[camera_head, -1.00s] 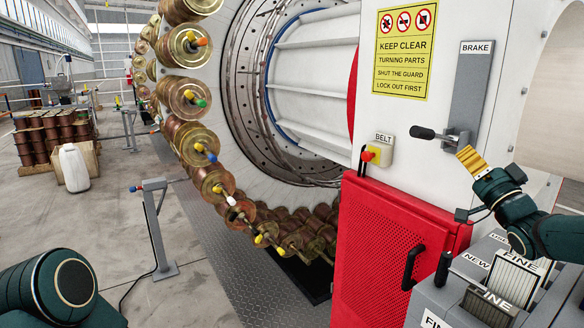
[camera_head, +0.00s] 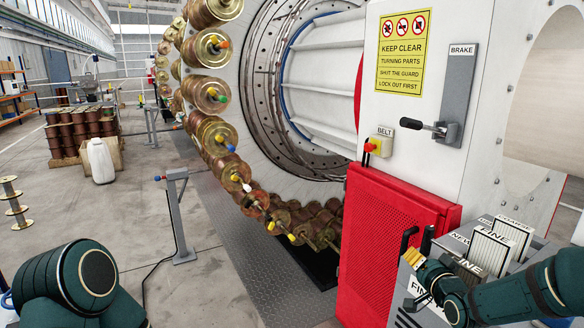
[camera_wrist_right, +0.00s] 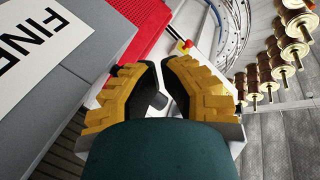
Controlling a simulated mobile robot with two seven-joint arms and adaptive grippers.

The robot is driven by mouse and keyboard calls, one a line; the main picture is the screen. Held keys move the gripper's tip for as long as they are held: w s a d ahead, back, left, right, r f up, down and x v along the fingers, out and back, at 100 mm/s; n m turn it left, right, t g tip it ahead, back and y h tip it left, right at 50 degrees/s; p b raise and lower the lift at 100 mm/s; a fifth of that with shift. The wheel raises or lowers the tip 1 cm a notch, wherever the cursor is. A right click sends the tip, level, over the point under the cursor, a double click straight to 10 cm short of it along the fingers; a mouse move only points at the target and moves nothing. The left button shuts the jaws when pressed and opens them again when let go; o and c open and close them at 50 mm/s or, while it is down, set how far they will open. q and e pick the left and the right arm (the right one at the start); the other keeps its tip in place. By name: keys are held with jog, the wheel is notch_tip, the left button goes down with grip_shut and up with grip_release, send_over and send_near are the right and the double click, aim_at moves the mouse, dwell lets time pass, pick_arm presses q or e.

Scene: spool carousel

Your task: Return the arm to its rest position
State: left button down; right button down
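My right arm (camera_head: 510,298) comes in from the lower right in the head view.
A grey box (camera_head: 408,275) with cards marked FINE stands close to my right arm. The brake lever (camera_head: 425,125) sticks out above. The red guard (camera_head: 385,240) is shut beside the spool carousel (camera_head: 250,130). A grey post (camera_head: 177,215) stands left; open floor surrounds it.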

jog(key=s+a+f+g, duration=0.35)
jog(key=a+f, duration=0.25)
jog(key=f, duration=0.5)
jog(key=s+a+f+n+g, duration=0.1)
jog(key=s+a+f+g, duration=0.2)
jog(key=s+a+f, duration=0.2)
jog(key=s+a+f+n+g+y, duration=0.1)
jog(key=s+a+f+n+g, duration=0.1)
jog(key=s+a+f+g, duration=0.2)
jog(key=s+a+f+n+g+y, duration=0.1)
jog(key=s+a+f+g, duration=0.3)
jog(key=s+f, duration=0.6)
jog(key=s+a+n, duration=0.1)
jog(key=s+a, duration=0.1)
jog(key=s, duration=0.5)
jog(key=shift+d, duration=0.25)
